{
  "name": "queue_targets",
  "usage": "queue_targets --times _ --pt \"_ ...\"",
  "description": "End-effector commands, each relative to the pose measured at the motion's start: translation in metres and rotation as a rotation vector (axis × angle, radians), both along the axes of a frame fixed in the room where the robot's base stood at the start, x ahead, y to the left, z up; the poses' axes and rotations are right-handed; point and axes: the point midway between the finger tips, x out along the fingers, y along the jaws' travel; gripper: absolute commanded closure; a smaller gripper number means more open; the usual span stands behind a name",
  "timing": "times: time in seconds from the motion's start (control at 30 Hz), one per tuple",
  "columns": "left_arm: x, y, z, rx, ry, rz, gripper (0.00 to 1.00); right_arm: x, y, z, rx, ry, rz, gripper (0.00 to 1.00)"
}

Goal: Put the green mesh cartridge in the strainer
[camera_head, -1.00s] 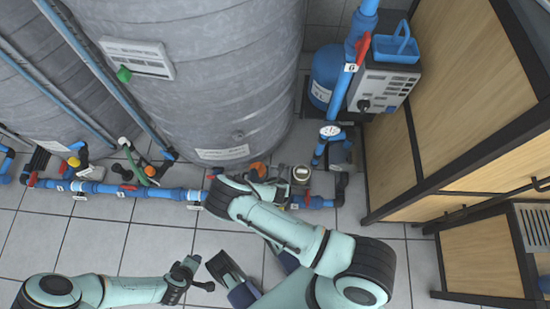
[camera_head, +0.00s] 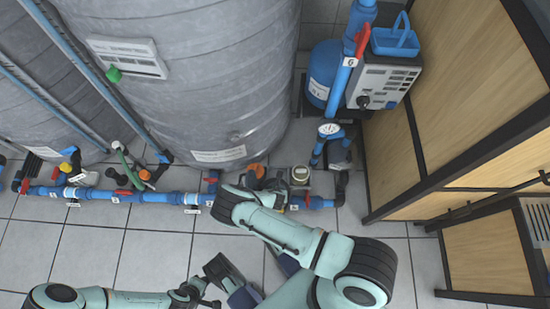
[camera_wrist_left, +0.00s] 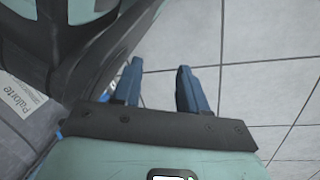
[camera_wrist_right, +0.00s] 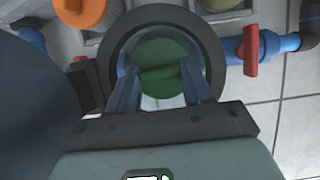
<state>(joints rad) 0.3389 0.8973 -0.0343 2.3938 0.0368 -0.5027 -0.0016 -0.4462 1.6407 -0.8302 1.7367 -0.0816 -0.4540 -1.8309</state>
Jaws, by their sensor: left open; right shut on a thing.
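In the right wrist view the green mesh cartridge (camera_wrist_right: 158,62) shows as a round green piece with a raised bar across it. My right gripper (camera_wrist_right: 160,78) is shut on it, a blue finger on each side. A dark round ring (camera_wrist_right: 113,38), which looks like the strainer's opening, surrounds the cartridge in this view. I cannot tell how deep the cartridge sits in it. In the head view my right forearm (camera_head: 285,238) hides this spot. My left gripper (camera_wrist_left: 160,68) is open and empty above the tiled floor.
A blue pipe line (camera_head: 120,195) with red-handled valves runs along the floor before large grey tanks (camera_head: 205,75). An orange cap (camera_wrist_right: 80,10) and a red valve handle (camera_wrist_right: 250,50) are close to the ring. A wooden cabinet (camera_head: 450,110) stands right.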

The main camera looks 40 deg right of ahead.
Motion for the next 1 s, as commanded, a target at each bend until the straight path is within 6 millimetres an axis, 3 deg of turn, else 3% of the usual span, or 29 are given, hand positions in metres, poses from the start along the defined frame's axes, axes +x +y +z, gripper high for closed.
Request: queue_targets --times 0.07,0.47,0.8,1.0 --pt "-0.001 0.000 -0.001 0.000 0.004 0.000 0.57 0.000 0.000 0.000 0.001 -0.001 0.000 0.39" --pt "0.004 -0.001 0.005 0.001 -0.015 0.000 0.57 -0.001 0.001 0.006 0.001 -0.001 0.000 0.39" --pt "0.055 -0.008 0.053 0.009 -0.187 -0.011 0.57 -0.019 0.017 0.070 0.000 -0.001 0.003 0.39" --pt "0.050 -0.017 0.070 -0.009 -0.181 -0.026 0.57 -0.030 0.026 0.101 0.000 -0.001 0.001 0.39"
